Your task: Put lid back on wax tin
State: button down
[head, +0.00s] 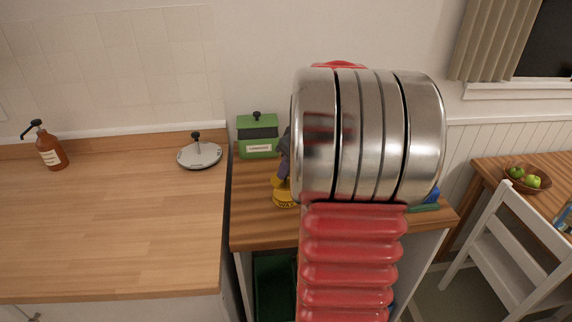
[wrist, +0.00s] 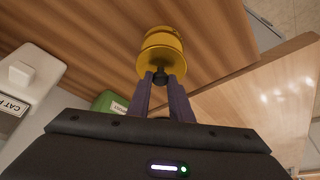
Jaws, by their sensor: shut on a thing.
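The yellow wax tin (head: 284,198) stands on the wooden top of the low cabinet, partly hidden behind my arm in the head view. In the wrist view a yellow lid (wrist: 163,63) with a black knob (wrist: 160,77) lines up with the yellow tin body (wrist: 163,38). I cannot tell whether the lid is fully seated or has a slight gap. My gripper (wrist: 161,80) is shut on the lid's black knob. Its purple fingers also show from the side in the head view (head: 284,163), just above the tin.
A grey round lid (head: 199,155) and a brown pump bottle (head: 51,147) are on the left counter. A white box (wrist: 27,78) shows in the wrist view. The left counter is mostly clear.

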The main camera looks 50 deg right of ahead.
aim_at(288, 180)
jog(key=shift+f, duration=2.05)
jog(key=shift+s+r, duration=0.1)
jog(key=shift+f, duration=0.2)
dwell(0.9)
jog(key=c, duration=1.5)
grip_release()
jog(key=shift+o, duration=0.3)
jog(key=o, duration=0.4)
jog(key=shift+r, duration=0.15)
jog(key=shift+r, duration=3.4)
